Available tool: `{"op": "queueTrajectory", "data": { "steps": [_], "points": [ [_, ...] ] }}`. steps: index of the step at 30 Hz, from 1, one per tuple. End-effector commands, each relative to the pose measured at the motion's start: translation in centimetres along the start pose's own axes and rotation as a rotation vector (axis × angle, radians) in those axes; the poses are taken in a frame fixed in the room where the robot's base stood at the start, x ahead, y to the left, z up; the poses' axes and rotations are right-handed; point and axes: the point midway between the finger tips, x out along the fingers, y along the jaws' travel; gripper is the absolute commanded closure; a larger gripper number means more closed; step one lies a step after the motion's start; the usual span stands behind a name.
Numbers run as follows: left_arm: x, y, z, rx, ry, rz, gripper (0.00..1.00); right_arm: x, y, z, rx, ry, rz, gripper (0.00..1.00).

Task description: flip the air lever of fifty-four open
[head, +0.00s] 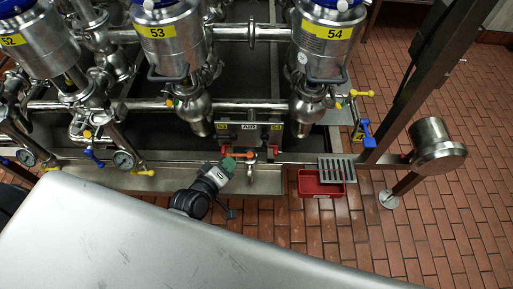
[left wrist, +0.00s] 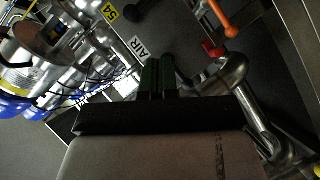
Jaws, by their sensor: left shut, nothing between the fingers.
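The air panel (head: 248,137) is a grey plate between the vessels marked 53 and 54, with yellow number tags and a white AIR tag (head: 249,126). The yellow 54 tag (head: 275,128) is at its right end. In the left wrist view the 54 tag (left wrist: 108,13) and AIR tag (left wrist: 137,47) appear turned, with a dark lever-like handle (left wrist: 144,8) beside the 54 tag. My left gripper (head: 229,164) is below the panel, left of its middle. Its green fingers (left wrist: 158,77) are shut and empty, apart from that handle. My right gripper is not in view.
An orange handle (left wrist: 222,18) and a red knob (left wrist: 213,50) are close by in the left wrist view. Pipes and vessel 54 (head: 322,45) stand behind the panel. A red bin (head: 320,188) under a grate is on the right. Tiled floor is clear beyond.

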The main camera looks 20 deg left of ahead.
Motion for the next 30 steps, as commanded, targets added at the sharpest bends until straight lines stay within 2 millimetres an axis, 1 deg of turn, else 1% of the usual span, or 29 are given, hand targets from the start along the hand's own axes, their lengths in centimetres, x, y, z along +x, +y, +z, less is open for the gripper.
{"op": "queueTrajectory", "data": {
  "steps": [5,12,15,18,21,25,30],
  "points": [
    [2.8,0.0,0.0,0.0,0.002,0.002,1.0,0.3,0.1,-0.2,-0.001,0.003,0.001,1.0],
    [8.1,0.0,0.1,0.001,0.0,0.002,1.0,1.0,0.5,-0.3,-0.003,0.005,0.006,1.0],
    [10.0,0.0,0.0,0.002,0.0,0.001,1.0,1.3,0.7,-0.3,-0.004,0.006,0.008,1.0],
    [11.0,-0.1,1.5,-0.003,-0.002,-0.001,1.0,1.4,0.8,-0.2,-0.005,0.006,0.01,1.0],
    [11.8,-0.1,2.3,-0.002,-0.002,-0.001,1.0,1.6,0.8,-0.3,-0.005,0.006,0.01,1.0],
    [12.3,0.0,2.8,0.001,-0.001,-0.001,1.0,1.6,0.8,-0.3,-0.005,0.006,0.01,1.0],
    [12.4,0.0,2.9,0.002,0.0,0.0,1.0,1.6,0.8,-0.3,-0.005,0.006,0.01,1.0]
  ]
}}
